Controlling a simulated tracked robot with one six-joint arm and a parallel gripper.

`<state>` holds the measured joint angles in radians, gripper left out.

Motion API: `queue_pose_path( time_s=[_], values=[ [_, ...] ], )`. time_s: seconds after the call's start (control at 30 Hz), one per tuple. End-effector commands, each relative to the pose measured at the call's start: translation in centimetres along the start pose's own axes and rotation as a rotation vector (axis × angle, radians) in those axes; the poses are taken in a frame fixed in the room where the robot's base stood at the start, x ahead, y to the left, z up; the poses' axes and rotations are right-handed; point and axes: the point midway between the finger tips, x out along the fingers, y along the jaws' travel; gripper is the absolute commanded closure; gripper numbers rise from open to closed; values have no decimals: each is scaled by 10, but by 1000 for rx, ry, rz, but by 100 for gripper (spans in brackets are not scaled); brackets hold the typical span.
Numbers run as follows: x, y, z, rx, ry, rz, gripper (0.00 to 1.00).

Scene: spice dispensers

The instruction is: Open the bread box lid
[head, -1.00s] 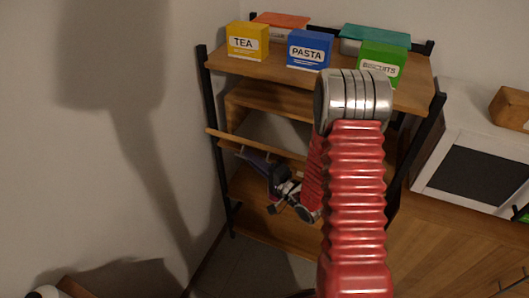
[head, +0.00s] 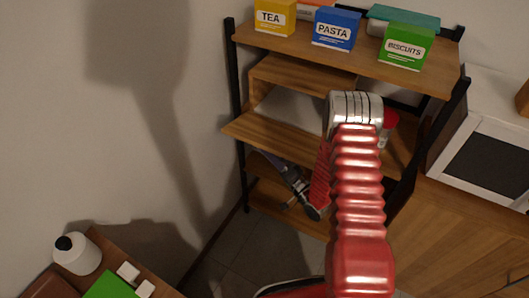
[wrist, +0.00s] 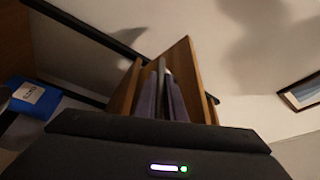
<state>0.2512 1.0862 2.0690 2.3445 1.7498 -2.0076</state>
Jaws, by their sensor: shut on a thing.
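The wooden bread box (head: 300,72) stands on the middle level of the shelf rack. Its front is open and a pale grey interior shows. Its lid (head: 275,132) is swung out in front, with its broad upper face in view; it also shows in the wrist view (wrist: 190,72). My gripper (head: 272,162) is below the lid, its fingertips partly hidden by it. In the wrist view my gripper's purple-grey fingers (wrist: 162,95) close on a dark handle (wrist: 161,72) at the lid.
Tea (head: 275,16), pasta (head: 336,29) and biscuits (head: 405,47) boxes stand on the top shelf. A red-topped jar (head: 390,120) is right of the bread box, partly behind my arm. A white microwave (head: 480,160) is at right, a white bottle (head: 77,254) at lower left.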

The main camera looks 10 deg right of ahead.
Motion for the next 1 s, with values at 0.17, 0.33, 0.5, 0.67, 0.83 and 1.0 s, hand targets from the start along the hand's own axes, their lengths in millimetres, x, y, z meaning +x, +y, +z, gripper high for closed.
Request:
queue_pose_path(
  time_s=[0.17, 0.33, 0.5, 0.67, 0.83, 1.0],
  values=[
    [-5, 6, -5, -23, 17, -1, 100],
    [-5, 6, -6, -27, 20, -2, 100],
    [-5, 7, -7, -27, 21, -1, 100],
    [-5, 7, -7, -27, 20, -1, 82],
    [-5, 6, -7, -27, 19, -2, 72],
    [-5, 6, -7, -27, 18, -2, 72]
  ],
)
